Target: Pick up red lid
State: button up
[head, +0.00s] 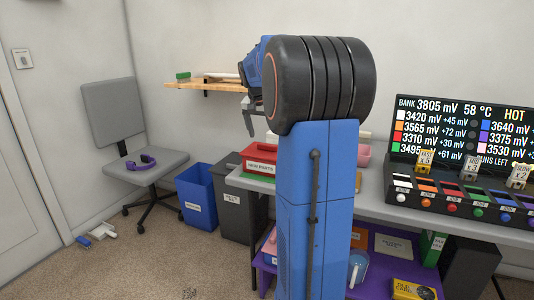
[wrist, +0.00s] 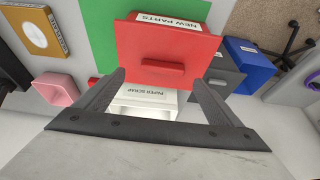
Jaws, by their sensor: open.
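The red lid (head: 262,155) sits on a box labelled NEW PARTS at the left end of the grey table. In the wrist view the red lid (wrist: 140,50) is a flat square with a raised bar handle (wrist: 157,67) in its middle. My gripper (head: 249,121) is up above the table near the lid, partly hidden by my blue arm. In the wrist view my gripper (wrist: 158,80) is open and empty. Its two fingers appear on either side of the handle in the picture, and I cannot tell the gap to it.
A white PAPER SCRAP box (wrist: 143,100) is beside the red lid. A pink bin (wrist: 57,88) stands nearby. A blue bin (head: 197,193) and dark bin (head: 235,205) stand on the floor. A wooden shelf (head: 205,87) is on the wall. The battery panel (head: 460,205) is at right.

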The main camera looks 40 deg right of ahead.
aim_at(267, 145)
jog(key=x, duration=0.5)
jog(key=shift+w+a, duration=0.15)
jog(key=shift+a, duration=0.1)
jog(key=shift+c, duration=0.3)
jog(key=c, duration=1.1)
jog(key=shift+r, duration=0.1)
notch_tip(267, 145, up, 10)
